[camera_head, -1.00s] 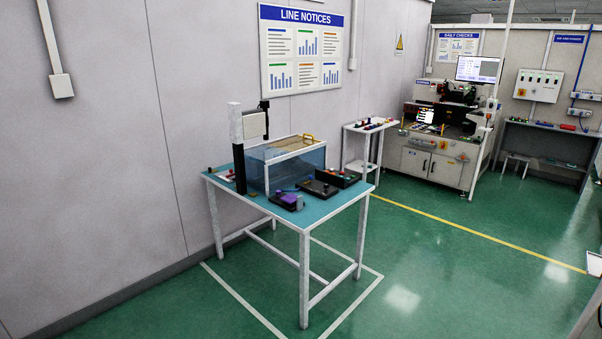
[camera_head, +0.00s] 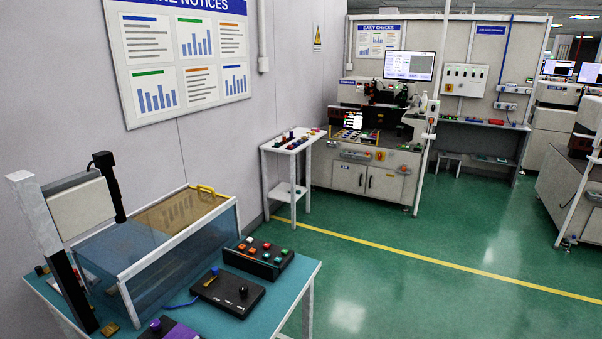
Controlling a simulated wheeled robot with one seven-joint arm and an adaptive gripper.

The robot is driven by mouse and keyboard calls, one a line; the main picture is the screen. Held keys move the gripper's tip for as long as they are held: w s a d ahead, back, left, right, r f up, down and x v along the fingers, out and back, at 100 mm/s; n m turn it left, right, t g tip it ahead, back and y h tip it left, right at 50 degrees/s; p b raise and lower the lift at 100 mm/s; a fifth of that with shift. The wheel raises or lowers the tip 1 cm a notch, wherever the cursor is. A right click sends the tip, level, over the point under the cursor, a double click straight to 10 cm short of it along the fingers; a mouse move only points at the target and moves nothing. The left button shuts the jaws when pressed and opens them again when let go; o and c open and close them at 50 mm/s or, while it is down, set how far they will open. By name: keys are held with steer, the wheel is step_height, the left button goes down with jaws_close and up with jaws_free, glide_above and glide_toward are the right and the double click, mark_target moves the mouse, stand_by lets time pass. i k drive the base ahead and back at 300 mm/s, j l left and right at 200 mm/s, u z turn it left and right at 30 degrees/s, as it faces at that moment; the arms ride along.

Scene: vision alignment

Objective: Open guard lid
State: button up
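The guard is a box with clear bluish walls (camera_head: 190,248) and a white-framed lid (camera_head: 160,248) on the teal table at the lower left. The lid looks shut, lying flat on the box. A yellow handle (camera_head: 212,190) sits on the lid's far right end. A brownish surface shows through the lid. My gripper is not in view.
A white post with a camera (camera_head: 105,180) stands left of the guard. A button box (camera_head: 258,256), a black control box (camera_head: 228,292) and a purple device (camera_head: 172,328) lie on the table (camera_head: 290,283). A side table (camera_head: 290,143) stands behind. Green floor at right is clear.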

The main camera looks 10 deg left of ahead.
mark_target(191, 191)
steer(key=i, duration=0.5)
steer(key=i+l+u, duration=0.1)
steer(key=i, duration=0.35)
